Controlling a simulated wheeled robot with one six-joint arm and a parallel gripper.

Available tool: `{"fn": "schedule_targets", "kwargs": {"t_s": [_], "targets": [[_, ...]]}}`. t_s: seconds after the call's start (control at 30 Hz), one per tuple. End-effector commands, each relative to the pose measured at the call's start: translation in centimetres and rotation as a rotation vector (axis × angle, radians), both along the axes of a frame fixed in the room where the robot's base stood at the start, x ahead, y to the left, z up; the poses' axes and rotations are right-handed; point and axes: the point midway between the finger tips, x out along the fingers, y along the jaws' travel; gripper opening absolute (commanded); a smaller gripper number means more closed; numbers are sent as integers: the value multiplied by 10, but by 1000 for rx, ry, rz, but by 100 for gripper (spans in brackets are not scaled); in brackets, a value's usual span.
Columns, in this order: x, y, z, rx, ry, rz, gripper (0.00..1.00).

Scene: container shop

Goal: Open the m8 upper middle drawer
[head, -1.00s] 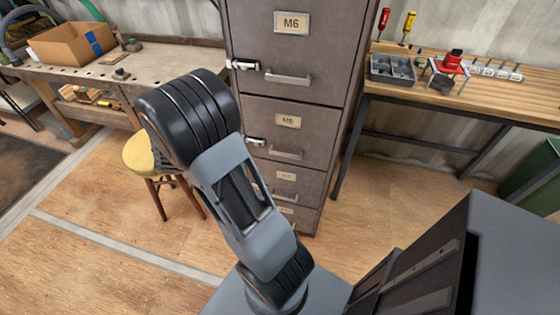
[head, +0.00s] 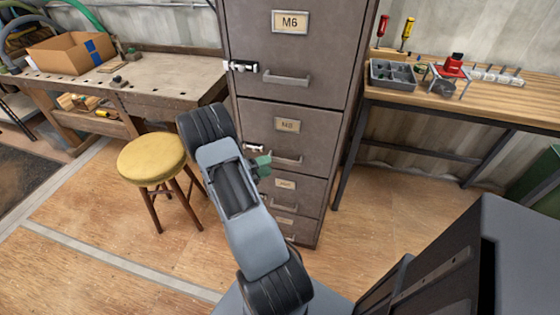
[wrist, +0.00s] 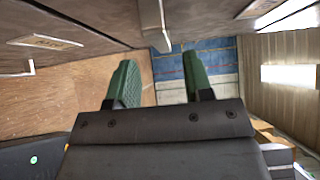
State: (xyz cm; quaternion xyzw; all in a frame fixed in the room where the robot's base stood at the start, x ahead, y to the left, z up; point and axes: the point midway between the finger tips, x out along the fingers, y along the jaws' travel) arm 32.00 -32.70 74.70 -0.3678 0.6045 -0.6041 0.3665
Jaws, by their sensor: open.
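The M8 upper middle drawer (head: 312,141) is the second drawer down in a grey-brown metal cabinet and looks closed. Its label is blurred in the head view. Its bar handle (head: 287,159) runs across below the label, and a small light latch (head: 253,147) is at its left edge. My gripper (head: 262,166) shows its green fingers near the handle's left end. In the wrist view my gripper (wrist: 160,75) is open and empty, with the fingers apart. A light bar handle (wrist: 152,22) lies ahead, between and beyond the fingertips; contact is not visible.
The M6 drawer (head: 335,44) is above, and lower drawers (head: 314,193) are below. A yellow stool (head: 152,158) stands left of the cabinet, before a workbench (head: 168,72). A wooden table (head: 485,98) with tools is right. Floor in front of the cabinet is partly clear.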

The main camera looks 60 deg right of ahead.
Motion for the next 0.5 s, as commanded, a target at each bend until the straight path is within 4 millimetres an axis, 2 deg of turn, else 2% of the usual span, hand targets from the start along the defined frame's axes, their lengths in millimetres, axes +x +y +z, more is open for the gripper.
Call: {"fn": "schedule_targets", "kwargs": {"t_s": [0.2, 0.5], "targets": [[-17, -32, 0, 0, -1, -3, 47], [-27, -51, 0, 1, -2, 0, 47]]}}
